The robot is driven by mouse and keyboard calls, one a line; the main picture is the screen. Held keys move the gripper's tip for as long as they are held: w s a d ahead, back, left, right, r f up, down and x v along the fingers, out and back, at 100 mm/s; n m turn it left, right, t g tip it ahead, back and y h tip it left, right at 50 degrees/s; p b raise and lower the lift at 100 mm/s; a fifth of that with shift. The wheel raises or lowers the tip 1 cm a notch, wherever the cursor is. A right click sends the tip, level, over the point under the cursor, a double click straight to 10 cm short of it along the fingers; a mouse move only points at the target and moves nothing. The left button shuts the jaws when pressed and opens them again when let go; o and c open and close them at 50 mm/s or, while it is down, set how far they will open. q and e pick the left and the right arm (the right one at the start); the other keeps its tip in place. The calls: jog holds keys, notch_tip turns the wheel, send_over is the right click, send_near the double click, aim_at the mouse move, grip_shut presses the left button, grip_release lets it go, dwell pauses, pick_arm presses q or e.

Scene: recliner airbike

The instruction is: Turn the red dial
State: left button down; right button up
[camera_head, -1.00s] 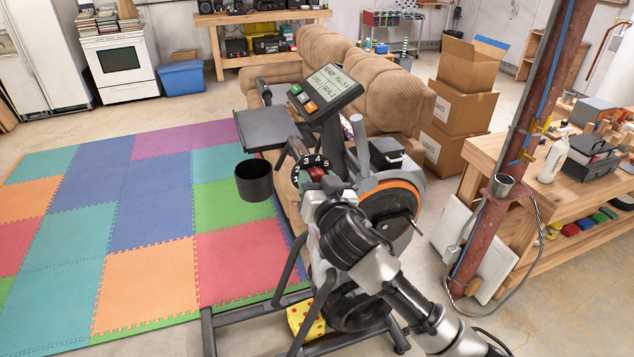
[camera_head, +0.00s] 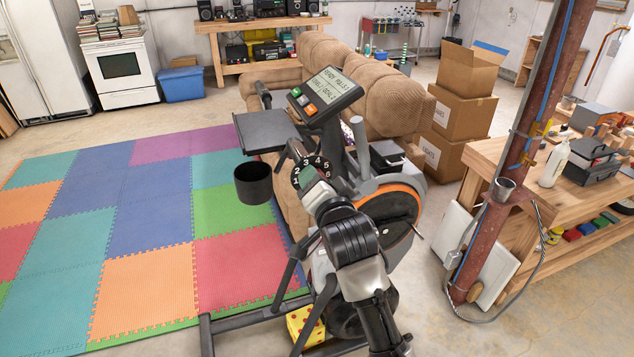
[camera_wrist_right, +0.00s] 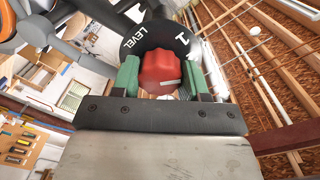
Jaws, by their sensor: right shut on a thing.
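The red dial (camera_wrist_right: 160,72) sits on a black numbered ring (camera_wrist_right: 155,42) marked "LEVEL" in the right wrist view. My right gripper (camera_wrist_right: 161,76) has its green fingers on either side of the dial, shut on it. In the head view the ring (camera_head: 320,162) is on the exercise bike below its screen, with several white numbers showing. My right gripper (camera_head: 314,188) reaches it from below and hides the dial there. My left gripper is not in view.
The bike's screen (camera_head: 325,90) stands just above the ring, with a black tray (camera_head: 265,131) and a black cup holder (camera_head: 253,183) at its left. A brown recliner (camera_head: 330,60) is behind. A wooden workbench (camera_head: 500,165) and a rusty post (camera_head: 515,150) stand at right.

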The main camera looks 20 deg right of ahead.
dwell(0.5)
jog(key=o, duration=0.9)
jog(key=shift+o, duration=0.2)
jog(key=shift+s, duration=0.1)
jog(key=s+b, duration=0.3)
jog(key=s, duration=0.7)
jog(key=shift+s, duration=0.3)
